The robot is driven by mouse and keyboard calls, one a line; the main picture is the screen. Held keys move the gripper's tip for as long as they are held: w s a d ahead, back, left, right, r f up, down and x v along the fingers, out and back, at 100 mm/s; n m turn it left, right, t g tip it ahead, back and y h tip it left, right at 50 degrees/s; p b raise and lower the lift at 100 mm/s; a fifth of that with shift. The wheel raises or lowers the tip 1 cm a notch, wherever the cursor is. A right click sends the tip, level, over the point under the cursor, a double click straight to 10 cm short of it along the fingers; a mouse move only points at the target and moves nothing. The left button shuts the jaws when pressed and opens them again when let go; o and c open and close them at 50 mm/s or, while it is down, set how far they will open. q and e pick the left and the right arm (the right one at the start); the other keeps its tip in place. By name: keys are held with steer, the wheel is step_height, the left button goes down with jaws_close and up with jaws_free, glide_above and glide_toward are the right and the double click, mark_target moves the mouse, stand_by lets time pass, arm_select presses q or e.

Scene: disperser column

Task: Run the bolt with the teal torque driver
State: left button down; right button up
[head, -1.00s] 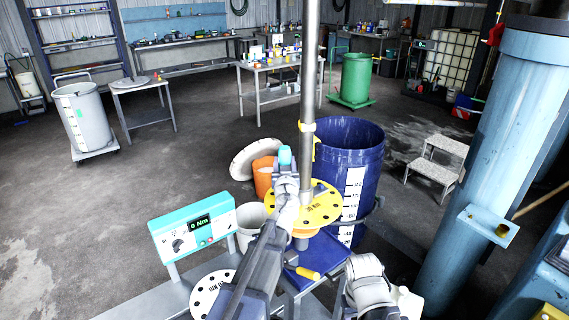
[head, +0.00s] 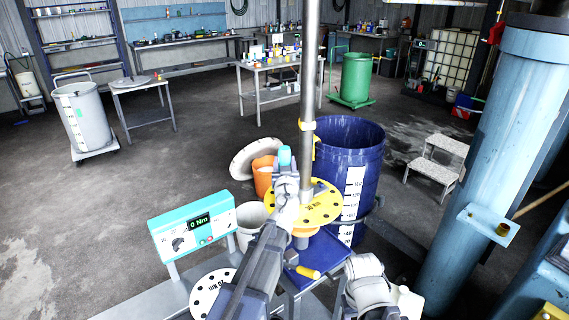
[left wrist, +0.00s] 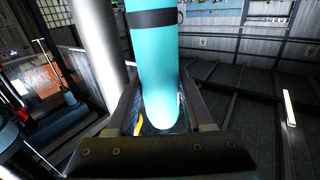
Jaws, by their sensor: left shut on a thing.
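The teal torque driver (head: 285,155) stands upright in my left gripper (head: 286,176), just left of the steel shaft. In the left wrist view the driver (left wrist: 155,65) fills the middle, with a dark band near its top, and my left gripper (left wrist: 160,125) is shut around it. A yellow flange disc (head: 318,212) with dark holes sits around the shaft (head: 309,100). My left arm hides part of the disc and whatever is under the driver, so I cannot see the bolt. My right arm shows at the bottom, but its fingertips are not visible.
A teal torque readout (head: 193,226) showing 0 Nm stands left of my left arm. A white disc with holes (head: 210,290) lies at lower left. A blue drum (head: 352,160) is close behind the shaft. A light blue column (head: 470,190) stands at right. The left floor is open.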

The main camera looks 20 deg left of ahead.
mark_target(285, 155)
arm_select(q)
steer(key=shift+f+b, duration=0.85)
stand_by(0.9)
steer(key=shift+s+f, duration=0.1)
steer(key=shift+s, duration=0.05)
stand_by(2.0)
stand_by(1.2)
steer(key=shift+w+r+p, duration=0.2)
steer(key=shift+r+p, duration=0.75)
steer(key=shift+r, duration=0.1)
steer(key=shift+r+p, duration=1.95)
